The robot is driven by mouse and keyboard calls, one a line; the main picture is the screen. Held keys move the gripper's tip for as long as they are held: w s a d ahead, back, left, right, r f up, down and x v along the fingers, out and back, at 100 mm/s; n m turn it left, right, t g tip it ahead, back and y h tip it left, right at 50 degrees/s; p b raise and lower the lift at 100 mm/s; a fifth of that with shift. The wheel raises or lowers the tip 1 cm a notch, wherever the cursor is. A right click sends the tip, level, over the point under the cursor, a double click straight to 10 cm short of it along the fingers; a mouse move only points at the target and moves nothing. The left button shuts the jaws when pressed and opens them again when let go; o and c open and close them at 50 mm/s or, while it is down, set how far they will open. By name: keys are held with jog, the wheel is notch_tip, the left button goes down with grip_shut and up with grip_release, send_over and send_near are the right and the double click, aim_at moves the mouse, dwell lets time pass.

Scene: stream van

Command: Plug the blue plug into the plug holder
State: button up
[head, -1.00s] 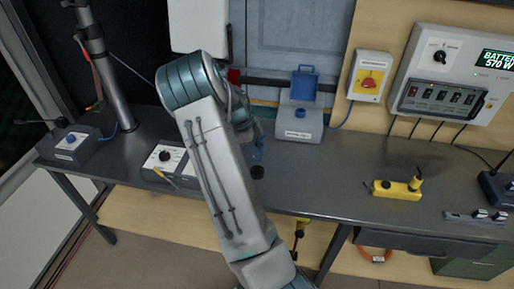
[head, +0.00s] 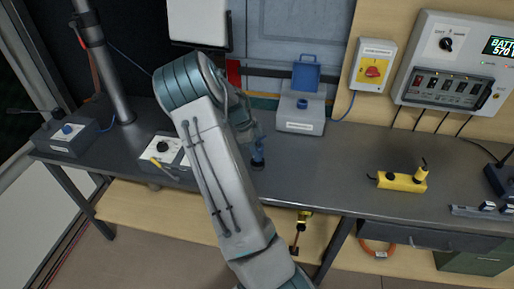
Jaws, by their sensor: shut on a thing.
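The blue plug (head: 258,157) is at the tip of my gripper (head: 256,142), just right of my arm and over the middle of the grey bench. My gripper is shut on it; its fingers are small and partly hidden by my arm. The plug points downward and its lower end looks dark. I cannot tell whether it touches the bench top. A grey box with a raised blue lid (head: 304,77) and a blue socket (head: 302,104), seemingly the plug holder (head: 300,125), stands at the back of the bench, right of and behind my gripper.
A switch box (head: 162,147) with a yellow-handled tool is left of my arm. A yellow block (head: 403,181) lies right. Bench top (head: 325,170) between is clear. A red-knobbed isolator (head: 374,68) hangs behind.

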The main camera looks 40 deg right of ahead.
jog(key=shift+f+b, duration=1.3)
jog(key=shift+f, duration=0.3)
jog(key=o, duration=1.2)
jog(key=shift+r, duration=0.1)
jog(key=shift+c, duration=0.2)
jog(key=b+v, duration=0.1)
jog(key=v, duration=1.3)
